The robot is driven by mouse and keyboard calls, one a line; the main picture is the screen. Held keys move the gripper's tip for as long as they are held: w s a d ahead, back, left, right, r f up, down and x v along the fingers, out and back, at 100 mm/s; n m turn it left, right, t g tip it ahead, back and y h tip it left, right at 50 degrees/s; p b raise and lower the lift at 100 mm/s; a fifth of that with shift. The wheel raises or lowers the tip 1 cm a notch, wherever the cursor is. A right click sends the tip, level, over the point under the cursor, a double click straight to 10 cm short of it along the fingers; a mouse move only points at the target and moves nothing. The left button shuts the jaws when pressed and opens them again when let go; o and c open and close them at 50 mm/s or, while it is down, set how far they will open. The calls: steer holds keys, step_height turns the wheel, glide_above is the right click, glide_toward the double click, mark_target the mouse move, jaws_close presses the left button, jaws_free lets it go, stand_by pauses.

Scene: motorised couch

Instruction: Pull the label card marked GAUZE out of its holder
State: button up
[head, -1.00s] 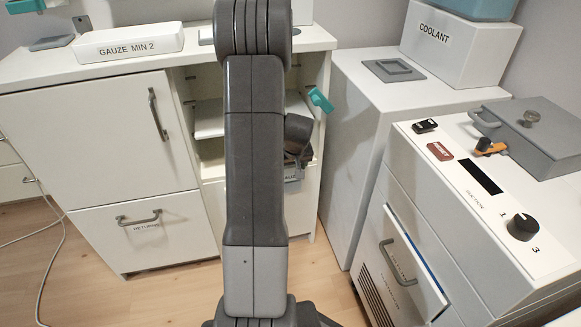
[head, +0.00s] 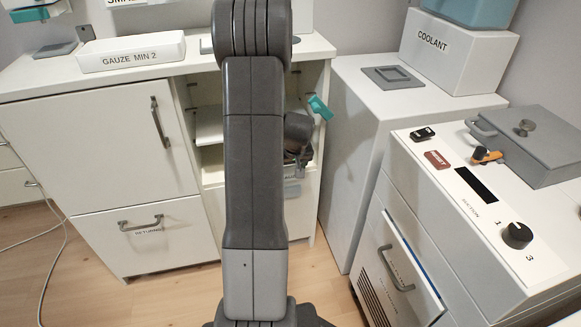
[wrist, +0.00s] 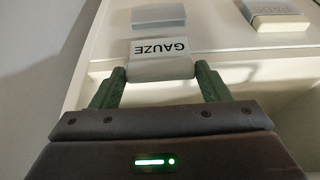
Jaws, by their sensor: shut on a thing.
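The white card marked GAUZE (wrist: 160,48) shows in the wrist view, its lettering upside down. My gripper (wrist: 161,74) has its two green fingers on either side of the card's lower end, shut on it. A blue-grey plate (wrist: 158,14) lies just beyond the card on the pale cabinet front. I cannot tell whether it is the card's holder, or whether the card still touches a holder. In the head view my arm hides most of this area; my gripper (head: 297,150) shows partly at the arm's right side, in front of the cabinet.
A second label block (wrist: 275,16) is at the upper right in the wrist view. In the head view, a white cabinet (head: 95,140) has an open shelf bay, with a teal clip (head: 319,108) at its right edge. A control unit (head: 470,215) stands at right. Floor shows in front.

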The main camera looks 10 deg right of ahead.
step_height(320, 180, up, 6)
steer(key=p, duration=0.3)
steer(key=shift+f, duration=0.15)
